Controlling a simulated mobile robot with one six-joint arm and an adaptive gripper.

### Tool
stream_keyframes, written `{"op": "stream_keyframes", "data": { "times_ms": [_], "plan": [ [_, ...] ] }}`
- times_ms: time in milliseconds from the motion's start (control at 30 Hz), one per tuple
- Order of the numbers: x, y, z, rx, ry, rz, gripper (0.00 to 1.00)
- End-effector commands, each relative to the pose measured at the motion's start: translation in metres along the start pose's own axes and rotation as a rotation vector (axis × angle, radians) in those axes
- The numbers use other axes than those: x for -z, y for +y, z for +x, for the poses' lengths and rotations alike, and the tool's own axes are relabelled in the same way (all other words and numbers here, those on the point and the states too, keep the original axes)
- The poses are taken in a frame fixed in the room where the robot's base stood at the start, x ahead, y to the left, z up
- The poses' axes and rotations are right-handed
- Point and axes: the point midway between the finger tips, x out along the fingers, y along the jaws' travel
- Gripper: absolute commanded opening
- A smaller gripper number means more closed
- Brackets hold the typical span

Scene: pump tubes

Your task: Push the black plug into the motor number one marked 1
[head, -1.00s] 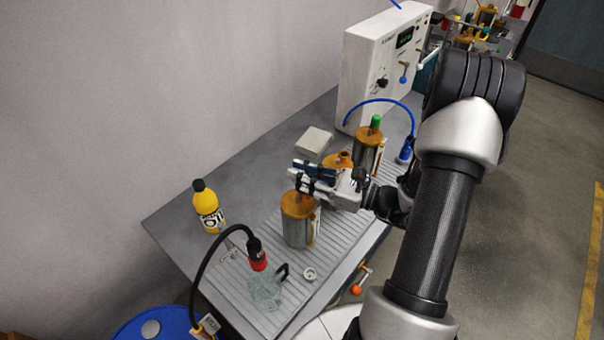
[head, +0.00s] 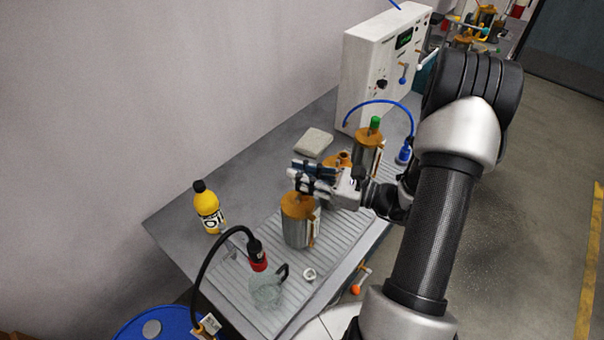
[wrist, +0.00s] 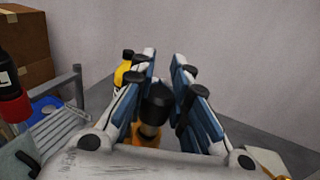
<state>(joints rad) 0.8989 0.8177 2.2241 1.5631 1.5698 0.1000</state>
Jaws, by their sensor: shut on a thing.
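The black plug (wrist: 157,102) is between my gripper's fingers in the wrist view, upright over a brass-coloured neck. My gripper (wrist: 158,95) is shut on the plug. In the head view my gripper (head: 304,180) is directly above the orange-brown top of the near metal motor (head: 298,226). The plug is mostly hidden there by the fingers. I cannot tell how deep it sits in the neck. A second motor (head: 367,154) with a green plug (head: 375,123) stands farther back. Another orange-brown top (head: 343,158) shows partly behind my gripper. The number marks are not legible.
A yellow bottle (head: 208,207) stands to the left. A glass jug (head: 266,289) with a red-collared black hose (head: 257,255) is in front, beside a small white ring (head: 309,274). A white control box (head: 380,65) and a pale block (head: 313,142) are behind.

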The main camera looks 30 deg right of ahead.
Motion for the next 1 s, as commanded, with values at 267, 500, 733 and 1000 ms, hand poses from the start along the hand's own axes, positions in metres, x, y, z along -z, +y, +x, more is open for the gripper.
{"op": "stream_keyframes", "data": {
  "times_ms": [267,500,733,1000],
  "plan": [
    [-0.0003,-0.0008,0.0039,-0.068,0.004,-0.002,0.00],
    [-0.0002,-0.0008,0.0039,-0.066,0.004,-0.001,0.00],
    [-0.0005,0.0001,0.0038,-0.066,0.004,0.000,0.00],
    [0.0000,0.0006,0.0038,-0.066,0.004,-0.001,0.00]
  ]
}}
